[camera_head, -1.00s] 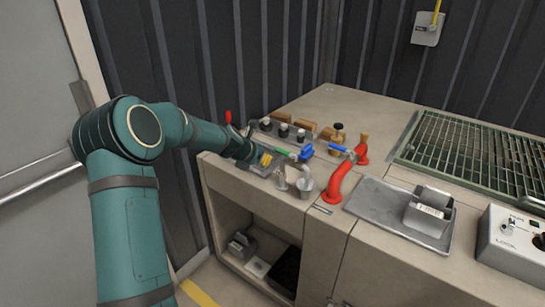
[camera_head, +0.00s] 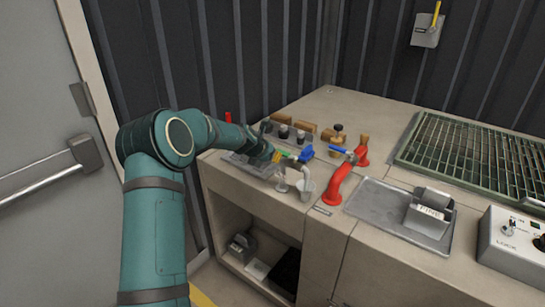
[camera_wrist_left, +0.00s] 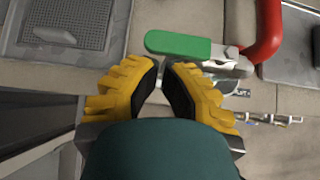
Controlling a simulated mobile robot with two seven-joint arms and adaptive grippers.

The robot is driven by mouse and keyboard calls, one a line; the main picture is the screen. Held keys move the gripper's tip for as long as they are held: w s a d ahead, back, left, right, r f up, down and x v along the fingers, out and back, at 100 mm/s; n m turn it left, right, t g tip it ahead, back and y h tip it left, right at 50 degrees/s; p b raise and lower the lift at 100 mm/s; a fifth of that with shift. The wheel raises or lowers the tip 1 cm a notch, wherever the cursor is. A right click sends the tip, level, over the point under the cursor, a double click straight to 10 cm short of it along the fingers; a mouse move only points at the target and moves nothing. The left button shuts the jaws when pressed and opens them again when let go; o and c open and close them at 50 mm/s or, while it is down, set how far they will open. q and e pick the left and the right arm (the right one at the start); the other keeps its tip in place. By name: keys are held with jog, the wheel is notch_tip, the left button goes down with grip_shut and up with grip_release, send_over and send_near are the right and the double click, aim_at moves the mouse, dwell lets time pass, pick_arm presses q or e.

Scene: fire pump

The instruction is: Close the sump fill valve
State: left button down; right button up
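A green lever handle (camera_wrist_left: 178,45) joins a metal fitting on a red pipe (camera_wrist_left: 268,25) in the left wrist view. In the head view a small part of the green handle (camera_head: 288,156) shows beside a blue handle (camera_head: 305,155). No readable label tells which is the sump fill valve. My left gripper (camera_wrist_left: 161,68) has yellow fingers with dark pads, pointing at the green handle from just short of it. A narrow gap is left between the fingertips, with nothing in it. In the head view the left gripper (camera_head: 276,157) is small and partly hidden by its arm. My right gripper is out of view.
A red curved pipe (camera_head: 339,184) with a blue handle (camera_head: 343,150) stands to the right. Black knobs (camera_head: 284,131) stand behind the gripper. A tray with a grey box (camera_head: 430,213) lies farther right.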

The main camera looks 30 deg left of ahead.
pick_arm(q)
jog(key=shift+w+a+m+h, duration=0.15)
jog(key=shift+w+m+h, duration=0.15)
jog(key=shift+m, duration=0.1)
dwell(0.4)
